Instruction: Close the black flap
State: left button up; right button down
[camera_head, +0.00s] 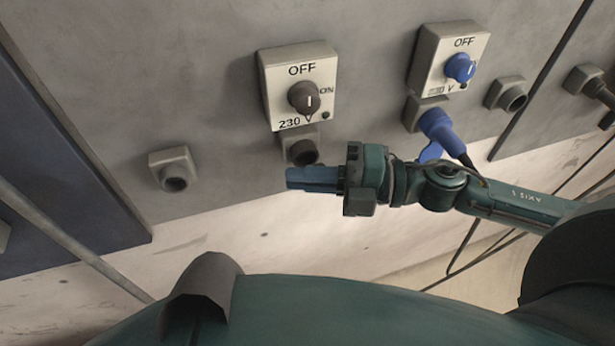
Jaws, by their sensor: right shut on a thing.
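The black socket (303,151) is below the left switch box, which is marked OFF, ON and 230 V. Its dark round mouth faces out and looks uncovered. The black flap cannot be made out; the blue fingers cover the spot just under the socket. My right gripper (312,179) reaches in from the right, its fingers pointing left, directly below the socket mouth. Its fingers are together, shut on what seems to be the black flap, which they hide. My left gripper is not in view.
The left switch box (272,82) has a dark knob. The right switch box (424,62) has a blue knob. Below it a blue plug (437,124) with a cable and a blue flap (430,153) hang close to my right arm. Other grey sockets (174,172) stick out.

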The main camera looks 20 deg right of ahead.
jog(key=shift+w+r+m+g+h, duration=0.25)
jog(key=shift+w+m+g, duration=0.1)
jog(key=shift+m, duration=0.5)
jog(key=shift+w+r+m+g+h, duration=0.25)
jog(key=shift+w+m, duration=0.1)
jog(key=shift+m, duration=0.45)
jog(key=shift+w+r+m+g+h, duration=0.2)
jog(key=shift+w+m+g, duration=0.15)
jog(key=shift+m, duration=0.5)
jog(key=c, duration=1.6)
grip_release()
